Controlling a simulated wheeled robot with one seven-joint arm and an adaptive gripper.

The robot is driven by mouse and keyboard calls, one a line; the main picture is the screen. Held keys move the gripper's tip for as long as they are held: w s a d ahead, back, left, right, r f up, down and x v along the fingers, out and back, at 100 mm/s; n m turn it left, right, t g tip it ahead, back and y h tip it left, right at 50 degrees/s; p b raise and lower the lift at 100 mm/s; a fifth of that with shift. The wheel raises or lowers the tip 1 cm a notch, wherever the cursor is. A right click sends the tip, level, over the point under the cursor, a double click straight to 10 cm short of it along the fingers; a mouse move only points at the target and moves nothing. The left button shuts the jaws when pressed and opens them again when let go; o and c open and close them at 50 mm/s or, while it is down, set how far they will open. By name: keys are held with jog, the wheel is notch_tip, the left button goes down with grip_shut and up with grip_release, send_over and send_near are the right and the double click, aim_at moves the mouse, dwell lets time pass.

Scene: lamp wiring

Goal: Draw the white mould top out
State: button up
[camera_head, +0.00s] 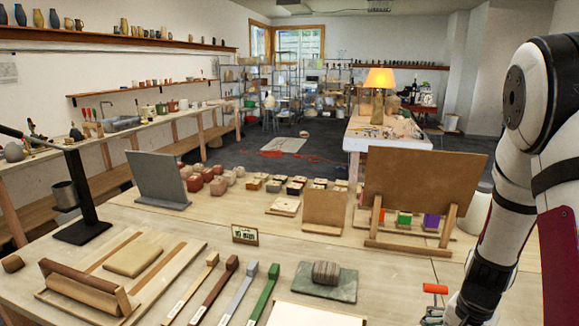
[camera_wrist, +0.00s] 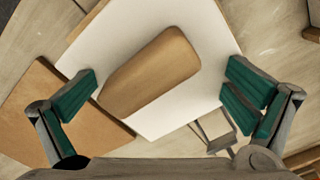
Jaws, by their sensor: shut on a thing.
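The white mould top (camera_wrist: 210,30) appears in the wrist view as a flat white slab between my fingers. A brown wooden block with a tapered end (camera_wrist: 150,72) lies across its middle. My gripper (camera_wrist: 163,90) has its green-padded fingers wide apart, shut on the white slab at its left and right sides. The exact contact is partly hidden by the pads. In the head view, my arm comes down at the right and the gripper's fingers cannot be made out. A white flat surface (camera_head: 310,314) is cut off at the bottom edge; I cannot tell if it is the same slab.
In the wrist view, a brown board (camera_wrist: 95,135) lies at lower left and a small grey frame (camera_wrist: 213,132) near the right finger.

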jog(key=shift+s+a+r+p, duration=0.25)
jog(key=shift+r+p, duration=0.15)
jog(key=shift+r, duration=0.2)
jog(key=c, duration=0.8)
jog(key=shift+w+r, duration=0.15)
jog(key=shift+r, duration=0.2)
grip_shut()
jog(key=shift+w+r+p, duration=0.2)
jog(key=shift+r+p, duration=0.45)
jog(key=shift+r, duration=0.4)
jog(key=shift+r+p, duration=0.4)
jog(key=shift+r, duration=0.45)
